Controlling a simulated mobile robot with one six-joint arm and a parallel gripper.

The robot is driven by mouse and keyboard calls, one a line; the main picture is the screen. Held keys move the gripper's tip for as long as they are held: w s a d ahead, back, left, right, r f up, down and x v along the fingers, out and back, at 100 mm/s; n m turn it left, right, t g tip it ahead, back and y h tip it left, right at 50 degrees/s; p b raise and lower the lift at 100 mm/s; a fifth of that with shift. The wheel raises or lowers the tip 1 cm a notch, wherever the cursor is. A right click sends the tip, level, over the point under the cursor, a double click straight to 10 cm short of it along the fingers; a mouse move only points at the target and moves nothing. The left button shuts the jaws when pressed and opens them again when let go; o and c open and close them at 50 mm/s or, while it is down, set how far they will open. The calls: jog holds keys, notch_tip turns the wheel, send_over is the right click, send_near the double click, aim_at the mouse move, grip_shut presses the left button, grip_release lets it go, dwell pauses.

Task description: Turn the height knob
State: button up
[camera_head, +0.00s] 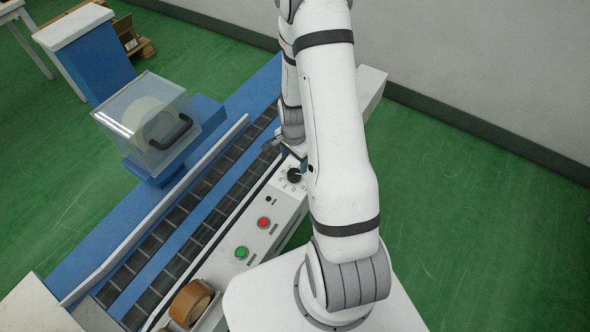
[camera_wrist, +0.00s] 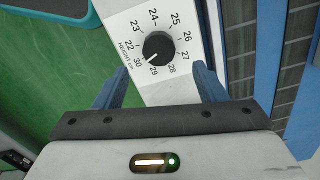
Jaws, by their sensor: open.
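The height knob (camera_wrist: 158,47) is a round black dial with a white pointer mark, on a white panel with a printed scale of numbers from 22 to 30. The pointer aims toward the lower left, between 29 and 30. In the head view the knob (camera_head: 294,175) sits on top of the machine's white side panel, just left of my arm. My gripper (camera_wrist: 160,88) is open, with its blue fingers on either side of the knob in the wrist picture. Its fingers appear apart from the knob. In the head view my arm partly hides the gripper.
A red button (camera_head: 264,223), a green button (camera_head: 242,252) and a small black switch (camera_head: 268,199) are on the same panel. A brown tape roll (camera_head: 191,303) lies at the near end. The conveyor (camera_head: 190,215) runs alongside, with a clear-covered unit (camera_head: 150,120) beyond.

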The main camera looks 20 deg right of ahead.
aim_at(294, 173)
notch_tip(294, 173, down, 7)
dwell(0.4)
jog(key=shift+c, duration=0.6)
jog(key=c, duration=0.9)
jog(key=shift+d, duration=0.1)
